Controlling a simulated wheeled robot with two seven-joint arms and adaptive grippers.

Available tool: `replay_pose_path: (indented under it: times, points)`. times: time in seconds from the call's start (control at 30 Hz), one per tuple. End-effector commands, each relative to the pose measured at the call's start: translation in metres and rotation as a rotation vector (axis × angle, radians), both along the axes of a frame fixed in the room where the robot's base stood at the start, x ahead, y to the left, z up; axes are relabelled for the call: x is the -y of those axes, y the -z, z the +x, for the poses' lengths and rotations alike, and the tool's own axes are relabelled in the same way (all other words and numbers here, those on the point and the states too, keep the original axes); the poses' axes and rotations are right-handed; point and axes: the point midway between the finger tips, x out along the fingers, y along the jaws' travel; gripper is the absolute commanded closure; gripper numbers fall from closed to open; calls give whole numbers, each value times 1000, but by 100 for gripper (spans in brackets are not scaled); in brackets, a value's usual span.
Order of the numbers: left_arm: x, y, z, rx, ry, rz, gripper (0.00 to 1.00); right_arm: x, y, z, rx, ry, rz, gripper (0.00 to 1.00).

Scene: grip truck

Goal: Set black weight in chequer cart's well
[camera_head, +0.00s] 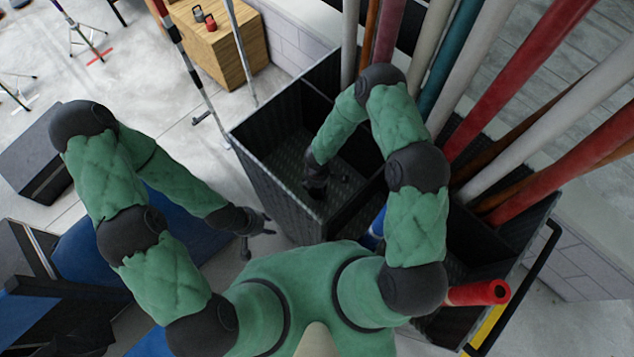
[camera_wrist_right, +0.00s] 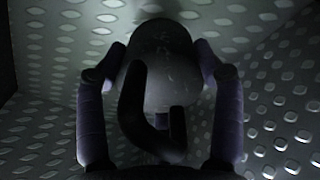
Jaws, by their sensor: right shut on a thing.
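The chequer cart (camera_head: 282,203) is black, with chequer-plate walls and an open well in front of me in the head view. My right gripper (camera_head: 317,188) reaches down inside this well. In the right wrist view the right gripper (camera_wrist_right: 160,110) is shut on the black weight (camera_wrist_right: 165,60), a rounded dark body with a curved handle between the two fingers. Chequer plate surrounds it there. I cannot tell whether the weight touches the well's floor. My left gripper (camera_head: 258,236) is empty outside the cart, left of its wall, with its fingers apart.
Several long coloured poles (camera_head: 500,75) stand in the cart's right-hand part and lean up close to my right arm. A wooden box (camera_head: 228,58) with a red weight (camera_head: 210,24) and a grey one stands behind. A black case (camera_head: 35,160) lies at the left.

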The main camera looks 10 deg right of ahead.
Motion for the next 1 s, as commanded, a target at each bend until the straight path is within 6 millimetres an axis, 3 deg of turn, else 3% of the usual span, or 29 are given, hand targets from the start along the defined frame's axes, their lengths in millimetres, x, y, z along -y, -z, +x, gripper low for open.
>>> replay_pose_path:
  times: [0.4,0.87,0.9,0.97,1.0]
  points:
    - [0,-5,0,0,0,0,60,0,36,2,4,1,0,91]
    - [0,-2,0,0,0,0,60,0,41,2,4,1,0,91]
    - [0,-2,0,0,0,0,60,0,42,0,0,0,0,27]
    - [0,-3,0,0,0,0,60,0,41,0,0,0,0,10]
    - [0,-3,0,0,0,0,60,0,41,0,0,0,0,8]
